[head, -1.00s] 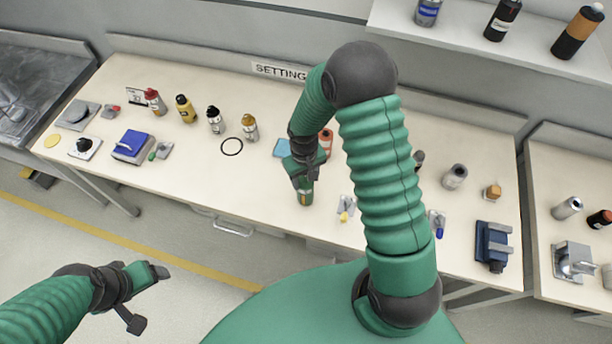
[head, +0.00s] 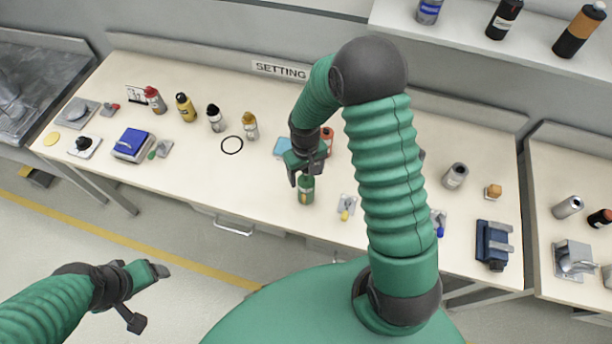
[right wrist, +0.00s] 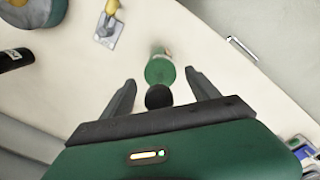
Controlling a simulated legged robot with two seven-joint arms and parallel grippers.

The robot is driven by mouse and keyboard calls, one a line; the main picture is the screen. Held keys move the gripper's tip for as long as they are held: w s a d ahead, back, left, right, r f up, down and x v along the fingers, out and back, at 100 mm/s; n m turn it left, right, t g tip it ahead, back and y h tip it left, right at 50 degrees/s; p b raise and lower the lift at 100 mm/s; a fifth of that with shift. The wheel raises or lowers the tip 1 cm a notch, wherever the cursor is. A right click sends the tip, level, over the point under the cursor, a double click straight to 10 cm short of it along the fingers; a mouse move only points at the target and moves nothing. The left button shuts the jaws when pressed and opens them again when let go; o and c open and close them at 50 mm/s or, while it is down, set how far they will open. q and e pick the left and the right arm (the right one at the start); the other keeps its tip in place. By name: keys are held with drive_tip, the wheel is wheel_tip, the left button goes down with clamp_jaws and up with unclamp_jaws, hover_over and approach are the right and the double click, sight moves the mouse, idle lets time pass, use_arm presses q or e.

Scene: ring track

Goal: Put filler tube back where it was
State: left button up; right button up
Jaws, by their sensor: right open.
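A green tube with a pale label and a dark cap (head: 306,191), which I take as the filler tube, stands upright near the front edge of the table. My right gripper (head: 306,174) is open just above it. In the right wrist view the fingers of the right gripper (right wrist: 160,82) are spread, with the green tube (right wrist: 160,68) and its dark cap between them in the picture, with gaps on both sides. A black ring outline (head: 232,146) on the table is empty. My left gripper (head: 150,297) is open and empty, over the floor in front of the table.
Red (head: 154,100), yellow (head: 186,107), black-capped white (head: 215,118) and orange-capped (head: 250,126) bottles stand left of my right arm. A blue pad (head: 283,147) and orange-red container (head: 327,138) lie behind the gripper. A yellow-tipped fixture (head: 346,206) is close right.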

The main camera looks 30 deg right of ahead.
drive_tip(key=r, duration=0.6)
drive_tip(key=r+b, duration=0.1)
drive_tip(key=r, duration=0.3)
drive_tip(key=shift+s, duration=0.3)
use_arm(q)
drive_tip(key=f+b, duration=0.2)
drive_tip(key=f, duration=0.1)
drive_tip(key=shift+s+d+f+b, duration=0.15)
drive_tip(key=shift+d+f+b, duration=0.05)
drive_tip(key=shift+f+b, duration=0.1)
use_arm(e)
drive_tip(key=s+a+f+t, duration=0.1)
drive_tip(key=s+a+t, duration=0.1)
drive_tip(key=s+a, duration=0.5)
drive_tip(key=shift+s+n+t, duration=0.3)
drive_tip(key=shift+s+n, duration=0.1)
drive_tip(key=shift+s, duration=0.6)
drive_tip(key=shift+w+f, duration=0.1)
drive_tip(key=shift+f, duration=0.05)
use_arm(q)
drive_tip(key=shift+d, duration=0.15)
use_arm(e)
drive_tip(key=shift+d, duration=0.1)
